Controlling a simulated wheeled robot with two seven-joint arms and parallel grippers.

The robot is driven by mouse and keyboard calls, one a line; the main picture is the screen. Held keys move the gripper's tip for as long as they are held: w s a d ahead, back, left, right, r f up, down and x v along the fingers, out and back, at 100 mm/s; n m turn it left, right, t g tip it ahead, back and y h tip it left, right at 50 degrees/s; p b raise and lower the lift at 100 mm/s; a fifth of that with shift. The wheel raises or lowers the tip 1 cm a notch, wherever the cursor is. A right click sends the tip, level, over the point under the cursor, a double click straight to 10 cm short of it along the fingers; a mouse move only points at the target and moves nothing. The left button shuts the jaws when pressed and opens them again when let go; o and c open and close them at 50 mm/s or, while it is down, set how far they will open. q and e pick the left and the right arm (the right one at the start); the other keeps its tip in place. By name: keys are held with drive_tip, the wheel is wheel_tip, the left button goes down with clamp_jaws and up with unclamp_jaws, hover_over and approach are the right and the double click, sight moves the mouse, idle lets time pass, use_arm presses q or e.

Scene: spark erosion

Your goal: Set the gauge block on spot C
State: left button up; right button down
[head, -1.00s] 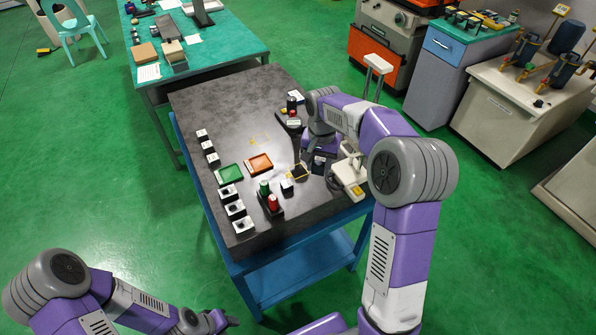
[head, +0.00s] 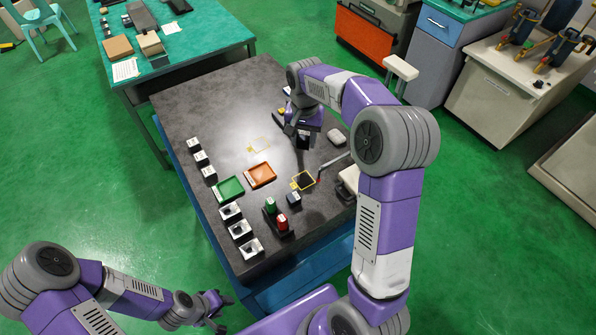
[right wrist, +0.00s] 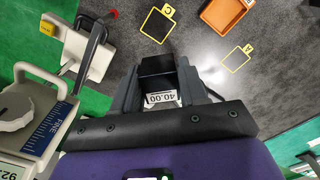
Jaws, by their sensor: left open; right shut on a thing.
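The gauge block (right wrist: 157,80), dark with a white label reading 40.00, is held between the fingers of my right gripper (right wrist: 155,92) in the right wrist view. In the head view my right gripper (head: 302,138) is over the far right part of the dark table; the block is hard to make out there. Spot C (right wrist: 158,25) is a yellow-outlined square with a C tag, ahead of the block in the wrist view and apart from it. It also shows in the head view (head: 303,181). My left gripper (head: 216,308) is open and empty, off the table's near edge.
Spot A (right wrist: 237,57) lies near the orange tray (head: 260,174). A green tray (head: 229,188), green (head: 270,204) and red (head: 281,221) capped items and a small dark block (head: 294,199) stand nearby. A white gauge device (right wrist: 25,110) is beside my right gripper.

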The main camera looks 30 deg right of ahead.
drive_tip(key=b, duration=0.4)
hover_over(304, 180)
wheel_tip(304, 180, down, 7)
wheel_tip(304, 180, down, 10)
drive_tip(key=shift+a+r, duration=0.1)
drive_tip(key=shift+b, duration=0.3)
drive_tip(key=c, duration=0.6)
unclamp_jaws()
